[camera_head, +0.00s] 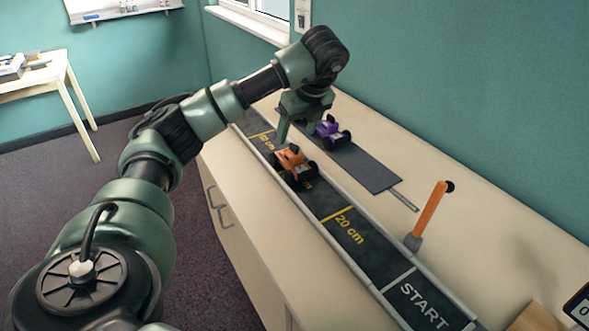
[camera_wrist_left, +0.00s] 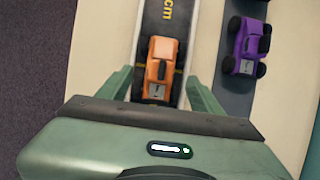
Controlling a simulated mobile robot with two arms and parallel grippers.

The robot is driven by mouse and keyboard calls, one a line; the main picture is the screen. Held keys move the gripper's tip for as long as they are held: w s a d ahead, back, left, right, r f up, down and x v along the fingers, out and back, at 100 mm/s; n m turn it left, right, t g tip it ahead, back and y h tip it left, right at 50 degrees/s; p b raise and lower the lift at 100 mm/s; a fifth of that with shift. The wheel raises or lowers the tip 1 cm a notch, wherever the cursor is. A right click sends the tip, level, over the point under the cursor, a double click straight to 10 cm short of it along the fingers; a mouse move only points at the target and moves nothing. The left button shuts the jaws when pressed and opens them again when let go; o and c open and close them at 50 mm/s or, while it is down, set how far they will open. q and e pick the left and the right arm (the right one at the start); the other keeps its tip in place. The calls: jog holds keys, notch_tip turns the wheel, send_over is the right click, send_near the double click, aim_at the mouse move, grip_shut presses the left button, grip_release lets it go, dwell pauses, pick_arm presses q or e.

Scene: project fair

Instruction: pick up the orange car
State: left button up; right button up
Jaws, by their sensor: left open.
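The orange car (camera_head: 291,160) with black wheels sits on the dark track (camera_head: 371,236) marked with distances and START. It also shows in the left wrist view (camera_wrist_left: 161,64). My left gripper (camera_head: 301,134) is over the counter just behind the car. In the left wrist view its open fingers (camera_wrist_left: 160,88) appear on either side of the car's near end, with gaps on both sides. I cannot tell how high the fingertips are relative to the car. Nothing is held. My right gripper is in neither view.
A purple car (camera_head: 332,132) stands close by on a dark board (camera_head: 366,167), also seen in the left wrist view (camera_wrist_left: 247,47). A table (camera_head: 62,75) stands far left.

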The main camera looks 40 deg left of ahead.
aim_at(295, 146)
pick_arm(q)
jog(key=x, duration=0.2)
jog(key=p+x, duration=0.1)
jog(key=x, duration=0.4)
jog(key=shift+w+d+f, duration=0.1)
jog(key=shift+d+f, duration=0.1)
jog(key=shift+f, duration=0.05)
grip_shut()
